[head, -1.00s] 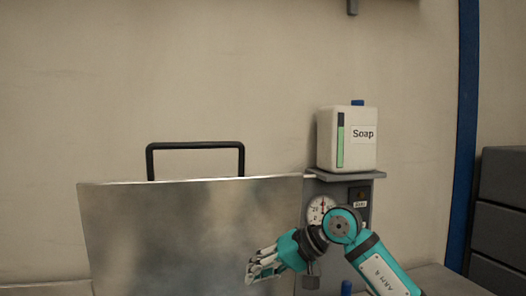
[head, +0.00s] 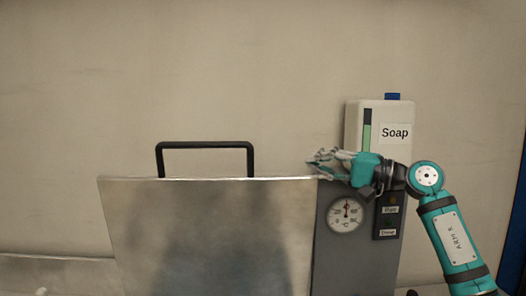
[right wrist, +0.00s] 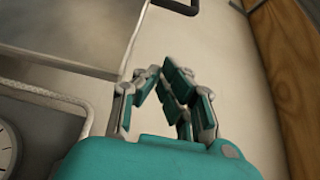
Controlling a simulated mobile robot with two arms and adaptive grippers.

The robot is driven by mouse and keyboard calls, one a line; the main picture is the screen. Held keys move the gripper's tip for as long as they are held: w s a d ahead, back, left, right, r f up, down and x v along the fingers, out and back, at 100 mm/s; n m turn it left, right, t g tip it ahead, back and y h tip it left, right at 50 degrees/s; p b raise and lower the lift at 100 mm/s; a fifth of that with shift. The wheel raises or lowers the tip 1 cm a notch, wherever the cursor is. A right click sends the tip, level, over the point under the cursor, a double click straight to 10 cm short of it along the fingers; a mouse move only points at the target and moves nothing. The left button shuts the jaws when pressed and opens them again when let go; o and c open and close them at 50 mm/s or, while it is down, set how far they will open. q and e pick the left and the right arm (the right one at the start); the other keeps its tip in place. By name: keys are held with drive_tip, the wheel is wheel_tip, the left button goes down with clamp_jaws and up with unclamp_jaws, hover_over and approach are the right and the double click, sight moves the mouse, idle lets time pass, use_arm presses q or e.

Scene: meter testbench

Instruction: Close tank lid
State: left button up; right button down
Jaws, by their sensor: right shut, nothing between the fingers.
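The tank lid (head: 205,230) is a raised metal panel, standing upright in the head view, with a black handle (head: 205,146) behind its top edge. My right gripper (head: 318,162) is at the lid's upper right corner, its fingers pointing left and just above the edge. In the right wrist view the fingers (right wrist: 152,72) are drawn together and empty, with the lid's metal panel (right wrist: 75,28) beyond them at the upper left. I cannot tell whether they touch it. The tank opening is hidden behind or below the lid. My left gripper is not in view.
A grey control post with a round gauge (head: 346,214) and a switch box (head: 389,216) stands right of the lid. A white soap container (head: 395,135) sits on it, close behind my right gripper. A blue post (head: 517,210) is at the far right.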

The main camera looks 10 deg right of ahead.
drive_tip(key=p+x, duration=0.5)
drive_tip(key=x, duration=0.9)
drive_tip(key=s, duration=0.1)
drive_tip(key=s+p, duration=0.1)
drive_tip(key=s+a, duration=0.1)
drive_tip(key=s, duration=0.1)
drive_tip(key=shift+f+p, duration=0.35)
drive_tip(key=shift+p, duration=0.05)
